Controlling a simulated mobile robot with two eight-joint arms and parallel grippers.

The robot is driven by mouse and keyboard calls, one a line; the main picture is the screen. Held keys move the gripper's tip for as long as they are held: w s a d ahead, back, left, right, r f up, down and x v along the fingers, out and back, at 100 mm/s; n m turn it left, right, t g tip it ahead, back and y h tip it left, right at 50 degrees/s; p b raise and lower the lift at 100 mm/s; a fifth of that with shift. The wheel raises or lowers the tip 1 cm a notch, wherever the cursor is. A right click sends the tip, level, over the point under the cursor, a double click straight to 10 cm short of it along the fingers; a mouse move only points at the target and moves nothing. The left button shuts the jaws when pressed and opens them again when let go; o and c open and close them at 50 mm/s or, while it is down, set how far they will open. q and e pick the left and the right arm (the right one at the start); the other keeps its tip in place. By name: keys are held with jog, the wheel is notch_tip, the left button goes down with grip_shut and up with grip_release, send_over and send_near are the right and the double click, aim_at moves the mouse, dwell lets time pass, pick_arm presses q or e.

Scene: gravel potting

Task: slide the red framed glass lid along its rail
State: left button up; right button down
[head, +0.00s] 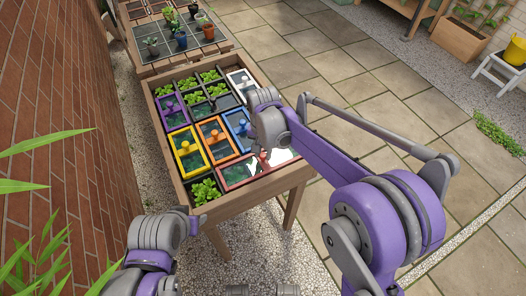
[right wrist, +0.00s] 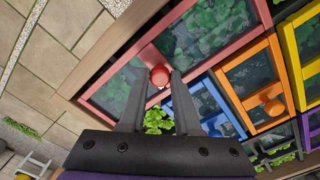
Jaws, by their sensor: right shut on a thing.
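The red framed glass lid (head: 238,174) lies at the near end of the wooden planter table in the head view, partly hidden by my right arm. In the right wrist view its red frame (right wrist: 215,43) runs diagonally, with dark glass and greenery seen through it. A round red knob (right wrist: 160,76) stands on the frame. My right gripper (right wrist: 159,82) is shut on the red knob, one finger on each side of it. In the head view the right gripper (head: 262,160) is small and reaches down at the lid. My left arm shows at the lower left; its gripper is out of view.
Leafy plants (head: 205,191) fill open cells. A brick wall (head: 60,120) borders the left; paving lies right.

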jog(key=s+a, duration=0.1)
jog(key=a, duration=0.2)
jog(key=s+a+b, duration=0.1)
jog(key=s+a, duration=0.1)
jog(key=a, duration=0.1)
jog(key=s+a, duration=0.1)
jog(key=a, duration=0.2)
jog(key=shift+s, duration=0.25)
jog(key=shift+s+a, duration=0.2)
jog(key=shift+a, duration=0.15)
jog(key=c, duration=0.6)
grip_release()
jog(key=shift+s+a, duration=0.1)
jog(key=shift+a, duration=0.05)
jog(key=shift+r, duration=0.15)
notch_tip(320, 180, up, 11)
jog(key=shift+f, duration=0.2)
